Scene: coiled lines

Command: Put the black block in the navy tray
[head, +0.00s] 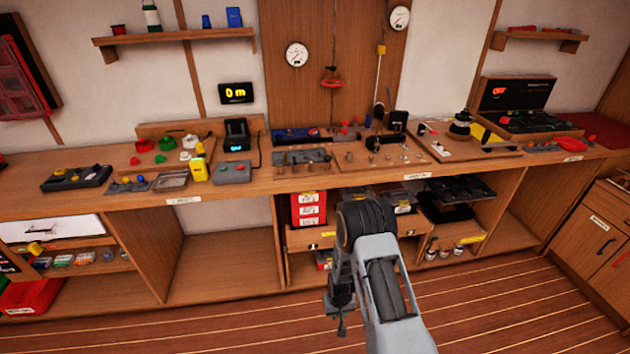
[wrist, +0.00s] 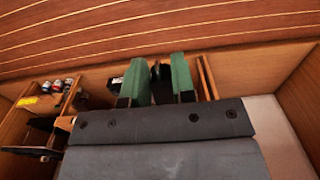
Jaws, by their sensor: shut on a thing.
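My gripper (wrist: 161,82) shows in the wrist view with two green finger pads. It is shut on a dark thing between them, which looks like the black block (wrist: 161,72); only a small part of it shows. In the head view my gripper (head: 340,308) hangs low in front of the open shelves under the counter, and what it holds cannot be made out there. I cannot pick out the navy tray for certain in either view.
The wooden counter (head: 330,184) is crowded with panels and small parts. Black trays (head: 462,187) lie on a shelf below it. Red drawers (head: 308,208) stand behind my arm. The left lower bay (head: 225,258) is empty, and the plank floor (head: 500,310) is clear.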

